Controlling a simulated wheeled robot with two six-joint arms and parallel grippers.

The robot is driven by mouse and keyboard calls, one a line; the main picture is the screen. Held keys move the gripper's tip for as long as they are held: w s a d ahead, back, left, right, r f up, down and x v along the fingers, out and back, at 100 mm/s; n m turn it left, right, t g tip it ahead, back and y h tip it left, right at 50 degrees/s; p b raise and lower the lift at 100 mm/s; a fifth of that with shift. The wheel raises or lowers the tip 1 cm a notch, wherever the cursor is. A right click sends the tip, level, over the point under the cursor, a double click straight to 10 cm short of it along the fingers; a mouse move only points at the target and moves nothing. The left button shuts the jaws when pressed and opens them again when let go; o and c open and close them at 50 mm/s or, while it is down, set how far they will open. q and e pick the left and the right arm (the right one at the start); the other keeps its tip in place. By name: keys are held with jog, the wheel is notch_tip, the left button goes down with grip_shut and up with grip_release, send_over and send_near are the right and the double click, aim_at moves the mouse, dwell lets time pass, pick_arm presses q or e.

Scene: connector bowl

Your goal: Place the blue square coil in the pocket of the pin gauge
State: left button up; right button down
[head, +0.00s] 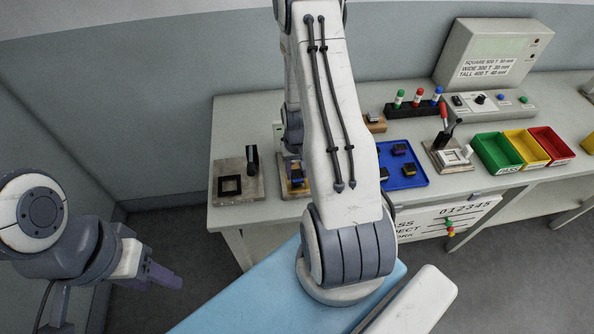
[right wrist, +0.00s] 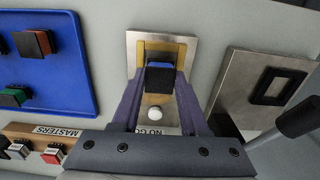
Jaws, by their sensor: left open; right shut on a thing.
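The blue square coil (right wrist: 160,78), dark with a blue edge, is between the fingers of my right gripper (right wrist: 160,74) in the right wrist view. My right gripper is shut on it. The coil is over or in the yellow pocket of the pin gauge (right wrist: 189,52), a steel plate with a white button and a partly covered "NO GO" label. I cannot tell whether the coil is seated. In the head view the pin gauge (head: 300,191) is partly hidden behind my right arm. My left gripper (head: 165,275) is open and empty, left of the bench.
A steel plate (head: 254,193) with a black square frame and an upright lever stands left of the gauge. A blue tray (head: 408,181) with several coils lies right of it. Further right are a lever fixture (head: 447,155) and green (head: 497,152), yellow and red bins.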

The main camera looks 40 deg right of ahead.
jog(key=shift+f, duration=0.4)
jog(key=shift+f, duration=0.1)
jog(key=shift+c, duration=2.1)
grip_release()
